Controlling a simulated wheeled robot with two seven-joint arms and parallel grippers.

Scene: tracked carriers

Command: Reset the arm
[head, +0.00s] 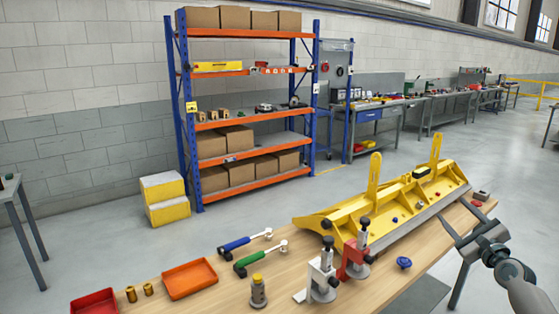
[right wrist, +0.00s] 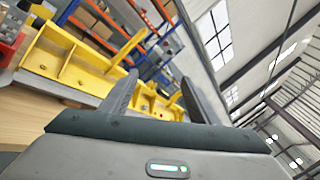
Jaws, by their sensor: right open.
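My right gripper (head: 457,210) is at the right of the head view, beside the right end of the wooden bench (head: 215,299). Its two fingers are spread apart with nothing between them. The right wrist view also shows this gripper (right wrist: 158,85) open and empty, with the yellow bracket (right wrist: 62,62) beyond its fingers. In the head view the long yellow bracket (head: 393,206) lies along the bench's far side, left of the gripper. My left gripper is in neither view.
A blue-and-orange shelf (head: 250,127) stands behind. Floor right of the bench looks clear.

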